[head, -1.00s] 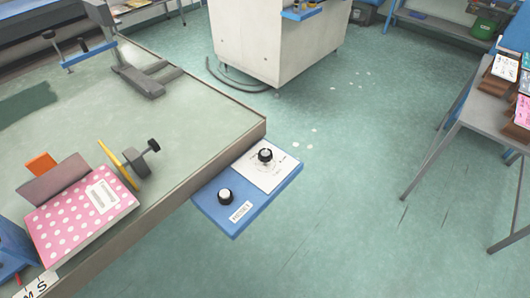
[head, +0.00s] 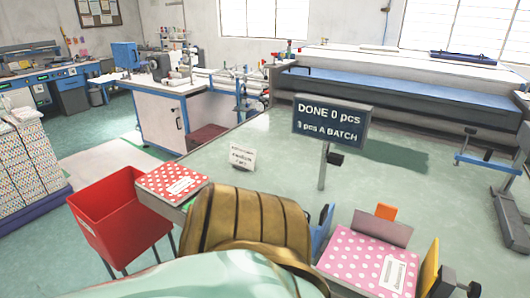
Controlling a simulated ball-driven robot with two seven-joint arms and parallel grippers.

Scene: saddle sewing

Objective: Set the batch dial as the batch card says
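Neither gripper is in view.
Another pink dotted piece (head: 365,262) lies at the lower right, beside a yellow part (head: 429,268). The green tabletop (head: 290,165) has clear room behind.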

